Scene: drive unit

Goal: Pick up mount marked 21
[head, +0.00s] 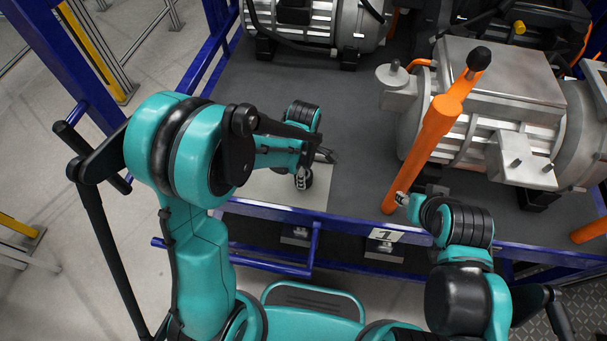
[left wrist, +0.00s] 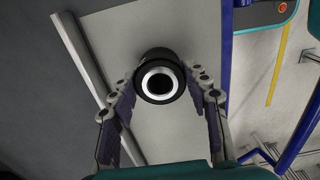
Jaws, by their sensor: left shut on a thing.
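The mount is a short black cylinder with a bright silver ring around a dark centre. It shows in the left wrist view (left wrist: 160,82), between the fingertips of my left gripper (left wrist: 160,78), which is shut on it. No number 21 is readable on it. In the head view my left gripper (head: 303,172) is over a pale plate at the bench's front edge, and my arm hides most of the mount. My right gripper (head: 404,199) is beside the orange post at the front edge; its fingers are too hidden to tell whether they are open.
The pale plate (head: 311,200) lies on the grey bench top (head: 352,128), which has a blue frame. An orange post (head: 424,150) stands right of centre, in front of a large silver drive unit (head: 497,75). Another motor (head: 300,18) is at the back. The bench between is clear.

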